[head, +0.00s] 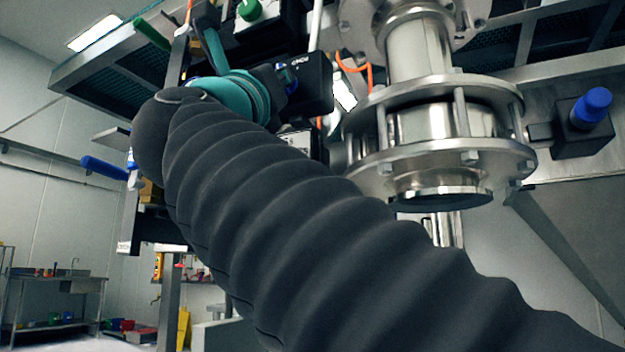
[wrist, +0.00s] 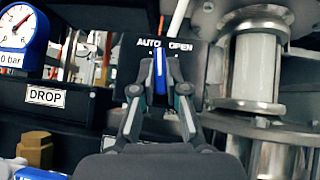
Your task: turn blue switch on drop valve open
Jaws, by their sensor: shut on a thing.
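In the wrist view, the blue switch (wrist: 160,72) is on a dark panel (wrist: 190,60) marked AUTO on the left and OPEN on the right. Its visible blue part stands about upright, between the two words. My gripper (wrist: 160,82) is shut on the switch, with one finger on each side, and hides most of it. A DROP label (wrist: 45,96) is on a black block to the left. In the head view, my dark ribbed arm crosses the picture and I cannot make out the fingers or this switch clearly.
A steel flanged column (head: 440,120) stands close right of my arm; a steel and glass column (wrist: 255,70) is right of the panel in the wrist view. A pressure gauge (wrist: 17,35) is at upper left there. Another blue knob (head: 592,104) is at far right.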

